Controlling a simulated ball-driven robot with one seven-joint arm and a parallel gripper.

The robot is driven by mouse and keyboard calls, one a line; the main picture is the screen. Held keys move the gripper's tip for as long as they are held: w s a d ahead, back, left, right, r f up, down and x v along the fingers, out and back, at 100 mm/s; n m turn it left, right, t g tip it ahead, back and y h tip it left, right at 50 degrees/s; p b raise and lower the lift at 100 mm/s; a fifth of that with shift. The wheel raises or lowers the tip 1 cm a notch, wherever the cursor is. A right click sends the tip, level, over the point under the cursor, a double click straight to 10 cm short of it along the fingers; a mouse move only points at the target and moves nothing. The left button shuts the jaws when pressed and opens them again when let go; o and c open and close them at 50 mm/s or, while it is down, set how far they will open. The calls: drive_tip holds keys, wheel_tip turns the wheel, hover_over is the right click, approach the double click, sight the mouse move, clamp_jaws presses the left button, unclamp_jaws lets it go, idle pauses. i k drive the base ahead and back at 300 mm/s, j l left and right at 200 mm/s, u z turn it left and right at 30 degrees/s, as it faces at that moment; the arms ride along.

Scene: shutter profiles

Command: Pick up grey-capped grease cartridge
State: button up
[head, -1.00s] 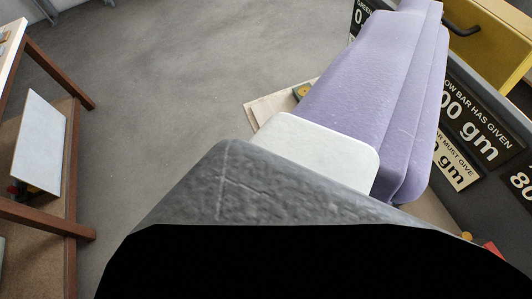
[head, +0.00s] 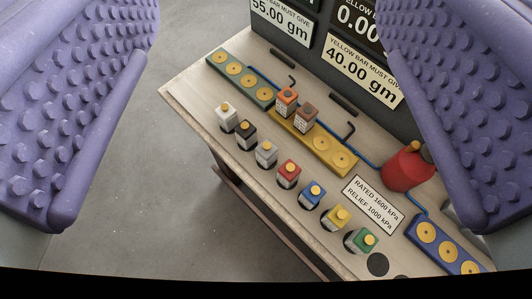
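The grey-capped grease cartridge (head: 266,153) stands upright in a slanting row of small square-bodied cartridges on a pale wooden bench (head: 190,96). It is third from the far left end, between a black-capped cartridge (head: 245,134) and a red-capped one (head: 288,173). It has a yellow knob on top. My gripper (head: 266,130) is wide open and empty. Its two purple studded fingers fill the left and right sides of the view, apart from the cartridges.
White (head: 226,115), blue (head: 312,194), yellow (head: 335,217) and green (head: 361,240) cartridges share the row. Orange (head: 287,99) and brown (head: 305,115) ones stand on a yellow block (head: 330,148). A red canister (head: 404,170) is at right. Floor is clear at left.

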sight(266, 152)
drive_tip(key=i+j+z, duration=0.7)
drive_tip(key=j+z, duration=0.2)
drive_tip(key=j, duration=0.25)
